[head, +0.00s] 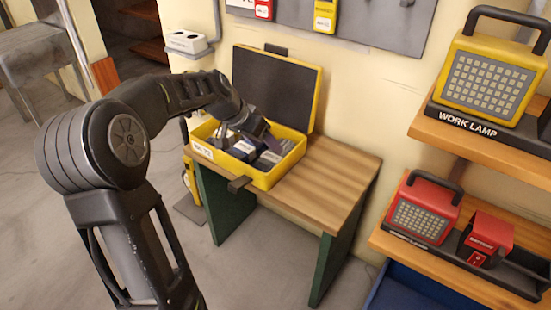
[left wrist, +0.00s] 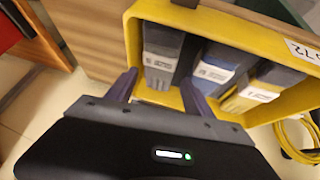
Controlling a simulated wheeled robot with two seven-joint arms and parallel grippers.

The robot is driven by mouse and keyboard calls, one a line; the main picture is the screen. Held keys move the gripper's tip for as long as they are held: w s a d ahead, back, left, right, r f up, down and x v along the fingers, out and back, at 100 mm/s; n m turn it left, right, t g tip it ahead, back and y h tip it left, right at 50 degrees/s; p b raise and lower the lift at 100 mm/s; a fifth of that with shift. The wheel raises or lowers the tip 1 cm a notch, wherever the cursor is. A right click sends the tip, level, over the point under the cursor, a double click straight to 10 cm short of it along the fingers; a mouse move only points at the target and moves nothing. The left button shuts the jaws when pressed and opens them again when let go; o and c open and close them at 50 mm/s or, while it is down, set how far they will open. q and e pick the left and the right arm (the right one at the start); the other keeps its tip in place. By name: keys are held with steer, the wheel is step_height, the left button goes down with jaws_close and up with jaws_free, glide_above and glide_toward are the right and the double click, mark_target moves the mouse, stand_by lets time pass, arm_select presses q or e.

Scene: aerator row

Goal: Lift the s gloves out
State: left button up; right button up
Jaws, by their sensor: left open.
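An open yellow case (head: 262,181) stands on a wooden table, its lid raised at the back. It also shows in the left wrist view (left wrist: 133,40). Inside are three glove bundles side by side: a grey one (left wrist: 160,58), a blue one (left wrist: 213,67) and a yellow-and-grey one (left wrist: 254,88). Each has a white label; I cannot read which is the S gloves. My left gripper (left wrist: 157,84) is over the case, open and empty, its fingers on either side of the grey bundle in the wrist view. I cannot tell whether they touch it. My right gripper is not in view.
The wooden table (head: 318,190) has bare top to the right of the case. Shelves at the right hold a yellow work lamp (head: 489,75), a red lamp (head: 422,207) and a red box (head: 487,238). The open lid (head: 275,88) stands up behind the gripper.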

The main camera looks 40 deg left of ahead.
mark_target(274, 154)
arm_select(q)
steer(key=shift+b+x, duration=0.95)
steer(key=shift+x, duration=1.7)
steer(key=shift+s+d, duration=0.1)
steer(key=shift+d, duration=0.1)
steer(key=c, duration=1.1)
